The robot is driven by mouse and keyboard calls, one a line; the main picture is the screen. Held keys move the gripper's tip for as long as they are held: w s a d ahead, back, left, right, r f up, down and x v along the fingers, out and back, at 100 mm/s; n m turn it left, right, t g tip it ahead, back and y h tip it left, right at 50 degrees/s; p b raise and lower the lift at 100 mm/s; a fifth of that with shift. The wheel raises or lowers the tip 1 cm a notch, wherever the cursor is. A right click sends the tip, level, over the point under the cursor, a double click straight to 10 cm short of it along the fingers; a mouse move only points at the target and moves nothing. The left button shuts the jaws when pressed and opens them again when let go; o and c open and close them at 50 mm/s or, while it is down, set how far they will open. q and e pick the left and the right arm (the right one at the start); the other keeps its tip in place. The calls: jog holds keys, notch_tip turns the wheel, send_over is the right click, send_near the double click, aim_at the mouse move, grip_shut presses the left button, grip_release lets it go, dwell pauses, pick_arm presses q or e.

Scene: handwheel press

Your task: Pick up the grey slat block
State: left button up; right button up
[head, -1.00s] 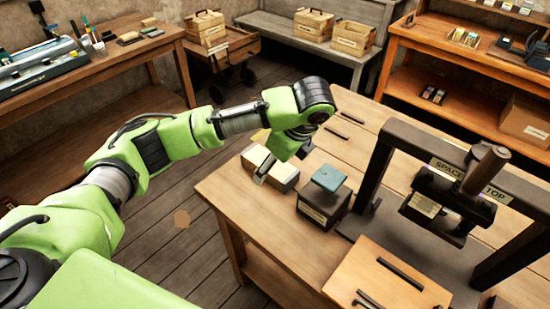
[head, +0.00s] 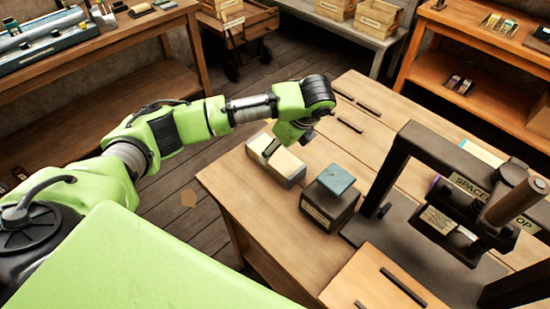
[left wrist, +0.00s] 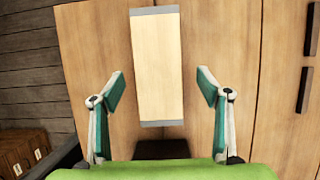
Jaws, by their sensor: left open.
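The slat block, pale on top with grey ends and sides, lies on the wooden table near its left edge (head: 291,171). In the left wrist view the block (left wrist: 156,70) runs lengthwise up the picture, between and beyond the fingertips. My left gripper (left wrist: 160,88) is open, with one green-padded finger on each side of the block and a gap visible on both sides. In the head view my left gripper (head: 284,147) is over the far part of the block and hides some of it. My right gripper is not in view.
A dark box with a teal top (head: 329,207) stands just right of the block. The black handwheel press (head: 398,170) is farther right, with a wooden board (head: 370,285) in front. Dark bars (head: 350,125) lie on the table behind. Bare tabletop lies in front of the block.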

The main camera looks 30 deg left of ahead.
aim_at(274, 155)
pick_arm(q)
jog(key=shift+a+f, duration=0.15)
jog(key=shift+f, duration=0.1)
jog(key=x, duration=0.1)
jog(key=p+x, duration=0.1)
jog(key=x, duration=0.1)
jog(key=shift+s+a+f+p, duration=0.15)
jog(key=shift+a+f+p, duration=0.05)
jog(key=shift+p, duration=0.1)
jog(key=shift+a+f, duration=0.2)
jog(key=shift+f, duration=0.35)
jog(key=shift+w, duration=0.2)
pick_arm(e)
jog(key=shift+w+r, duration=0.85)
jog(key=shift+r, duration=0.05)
pick_arm(q)
jog(key=c, duration=1.5)
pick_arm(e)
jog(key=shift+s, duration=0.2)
